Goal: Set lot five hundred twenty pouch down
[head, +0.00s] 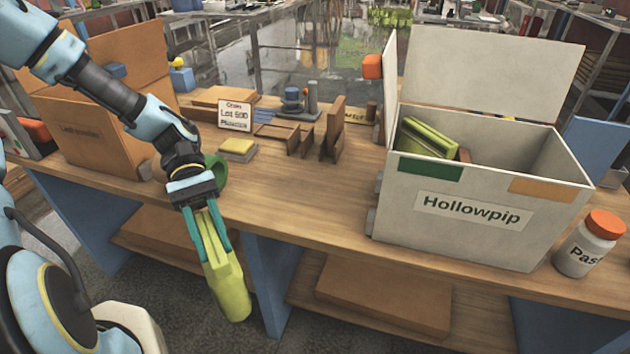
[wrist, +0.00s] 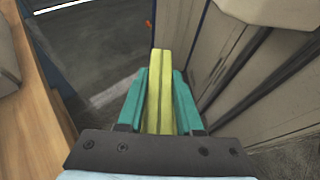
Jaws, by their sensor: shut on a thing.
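My gripper (head: 207,235) is shut on a yellow-green pouch (head: 228,283). The pouch hangs down from the teal fingers, in front of the workbench (head: 300,205) edge and below its top, touching no surface that I can see. In the wrist view the pouch (wrist: 159,90) sits between both fingers (wrist: 158,105). No lot number is readable on it. A small sign (head: 235,115) on the bench reads what looks like "Lot 500", too small to be sure.
An open white box marked Hollowpip (head: 470,225) stands at the right with a green item (head: 428,138) inside. A jar with an orange lid (head: 588,245) is beside it. An orange-brown box (head: 85,130) stands at the left. Bare bench top lies in front of the small wooden stands (head: 285,135).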

